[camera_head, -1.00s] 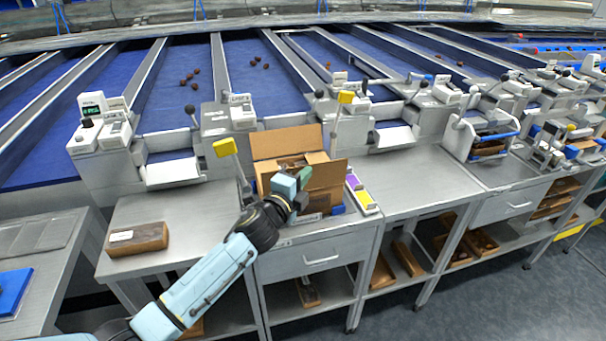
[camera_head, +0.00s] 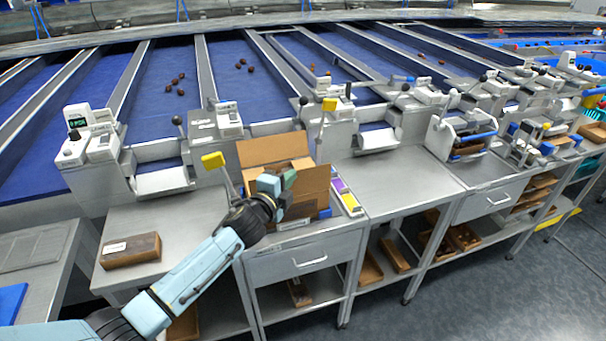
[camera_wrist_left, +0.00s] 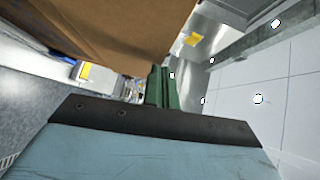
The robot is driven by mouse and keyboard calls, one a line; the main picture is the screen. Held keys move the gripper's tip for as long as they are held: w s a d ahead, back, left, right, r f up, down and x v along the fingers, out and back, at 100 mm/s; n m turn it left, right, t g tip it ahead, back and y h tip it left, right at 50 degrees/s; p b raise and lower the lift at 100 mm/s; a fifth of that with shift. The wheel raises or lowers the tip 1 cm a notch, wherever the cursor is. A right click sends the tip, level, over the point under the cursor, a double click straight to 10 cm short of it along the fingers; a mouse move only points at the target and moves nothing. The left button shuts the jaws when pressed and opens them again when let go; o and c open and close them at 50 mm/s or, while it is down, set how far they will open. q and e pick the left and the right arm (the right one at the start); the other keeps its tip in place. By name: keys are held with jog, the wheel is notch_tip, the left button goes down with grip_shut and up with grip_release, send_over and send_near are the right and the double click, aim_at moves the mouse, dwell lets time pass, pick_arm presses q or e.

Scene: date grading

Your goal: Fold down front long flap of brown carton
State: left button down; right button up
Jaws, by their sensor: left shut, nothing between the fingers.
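The brown carton (camera_head: 269,151) stands on the metal workbench in the head view, with its back flap upright. Another brown panel (camera_head: 314,184) stands up at its front right; I cannot tell which flap it is. My left gripper (camera_head: 288,179) is shut and empty, with its green fingertips over the front of the carton. The gripper and forearm hide much of the front side. In the left wrist view, the shut green fingers (camera_wrist_left: 163,88) are just below a large brown carton surface (camera_wrist_left: 110,30). I cannot tell whether they touch it. My right gripper is out of view.
A tray with purple and yellow cards (camera_head: 346,196) lies right of the carton. Posts with yellow heads (camera_head: 213,160) (camera_head: 329,104) stand near the carton's left and back right. The bench top (camera_head: 395,180) to the right is clear.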

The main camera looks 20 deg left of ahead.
pick_arm(q)
jog(key=shift+w+a, duration=0.35)
jog(key=shift+a, duration=0.05)
